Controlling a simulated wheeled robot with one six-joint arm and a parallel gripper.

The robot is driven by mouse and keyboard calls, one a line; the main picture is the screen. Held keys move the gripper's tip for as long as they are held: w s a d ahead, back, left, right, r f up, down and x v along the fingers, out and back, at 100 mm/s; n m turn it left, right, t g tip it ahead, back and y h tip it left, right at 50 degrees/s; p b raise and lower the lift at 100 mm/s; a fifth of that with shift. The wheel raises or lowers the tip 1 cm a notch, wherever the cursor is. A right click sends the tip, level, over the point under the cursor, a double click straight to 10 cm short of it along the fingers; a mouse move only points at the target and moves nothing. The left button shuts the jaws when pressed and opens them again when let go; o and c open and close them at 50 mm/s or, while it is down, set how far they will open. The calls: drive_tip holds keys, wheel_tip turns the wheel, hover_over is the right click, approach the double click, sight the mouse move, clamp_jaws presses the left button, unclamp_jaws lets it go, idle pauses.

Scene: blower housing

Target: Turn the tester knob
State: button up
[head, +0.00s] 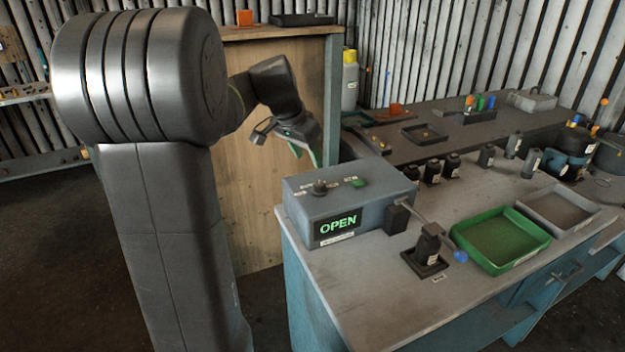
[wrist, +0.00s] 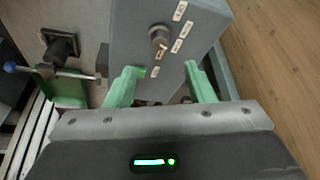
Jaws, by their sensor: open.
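The tester is a grey-blue box (head: 300,212) on the near left corner of the bench, with a lit display (head: 341,226) reading OPEN on its front. A dark round knob (head: 320,187) stands on its top, and a green button (head: 358,182) sits to the right of it. In the wrist view the knob (wrist: 158,36) lies beyond my fingertips, roughly between their lines. My gripper (wrist: 163,69) is open, its green fingers spread and empty, apart from the knob. In the head view my gripper (head: 306,148) hangs behind the box; its far finger is partly hidden.
A green tray (head: 540,256) and a grey tray (head: 592,212) lie farther right. Several small dark cylinders stand behind. The bench front is clear.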

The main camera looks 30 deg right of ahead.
sight(319, 184)
drive_tip(key=x, duration=1)
drive_tip(key=shift+d+f+p, duration=0.1)
drive_tip(key=shift+f+p, duration=0.1)
drive_tip(key=shift+p, duration=0.2)
drive_tip(key=c, duration=1)
